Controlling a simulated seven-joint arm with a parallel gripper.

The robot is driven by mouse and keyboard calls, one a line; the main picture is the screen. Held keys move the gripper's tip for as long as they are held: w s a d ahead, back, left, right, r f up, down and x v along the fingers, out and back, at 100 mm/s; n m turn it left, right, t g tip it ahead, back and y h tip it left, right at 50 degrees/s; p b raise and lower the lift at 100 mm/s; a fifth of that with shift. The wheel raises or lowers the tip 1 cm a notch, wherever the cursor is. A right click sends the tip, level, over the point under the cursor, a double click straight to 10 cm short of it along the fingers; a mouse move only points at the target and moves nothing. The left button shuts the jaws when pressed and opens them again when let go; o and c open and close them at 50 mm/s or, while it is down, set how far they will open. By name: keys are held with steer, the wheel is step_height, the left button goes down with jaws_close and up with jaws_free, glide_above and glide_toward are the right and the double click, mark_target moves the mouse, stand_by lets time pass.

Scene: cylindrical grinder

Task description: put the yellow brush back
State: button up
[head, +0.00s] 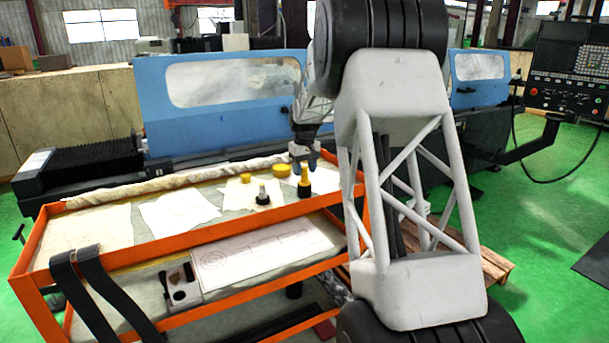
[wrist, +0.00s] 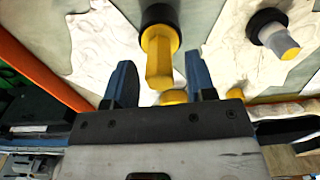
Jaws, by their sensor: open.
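The yellow brush (head: 304,182) stands upright on the cart's upper shelf, with its yellow handle up and a black round base down. In the wrist view its faceted yellow handle (wrist: 159,62) points toward my gripper (wrist: 158,72). The two blue fingers are open, one on each side of the handle's end, with gaps on both sides. In the head view my gripper (head: 303,152) is just above the brush. I cannot tell how far the handle reaches between the fingers.
A smaller black piece with a pale yellow-tipped handle (head: 262,195) stands to the left. Yellow round pieces (head: 282,170) (head: 246,177) lie behind. The orange cart (head: 190,241) holds a drawing (head: 262,254) and a grey holder (head: 181,286) below. A blue grinder (head: 215,125) stands behind.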

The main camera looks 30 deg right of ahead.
step_height(320, 180, up, 10)
steer(key=shift+r, duration=0.1)
stand_by(0.4)
stand_by(0.5)
steer(key=s+a+r+t, duration=0.1)
steer(key=s+a+r, duration=0.1)
steer(key=s+a, duration=0.95)
steer(key=s+a+r, duration=0.3)
steer(key=s+a, duration=0.6)
steer(key=s, duration=0.5)
steer(key=s+a+f, duration=0.3)
steer(key=s, duration=0.6)
steer(key=s+a+f+t, duration=0.1)
steer(key=s+a+f, duration=0.3)
steer(key=s, duration=0.5)
steer(key=s+a+f, duration=0.3)
steer(key=s, duration=0.6)
steer(key=shift+s+a+f+t, duration=0.2)
steer(key=shift+s+f+t, duration=0.1)
steer(key=shift+s+f, duration=0.1)
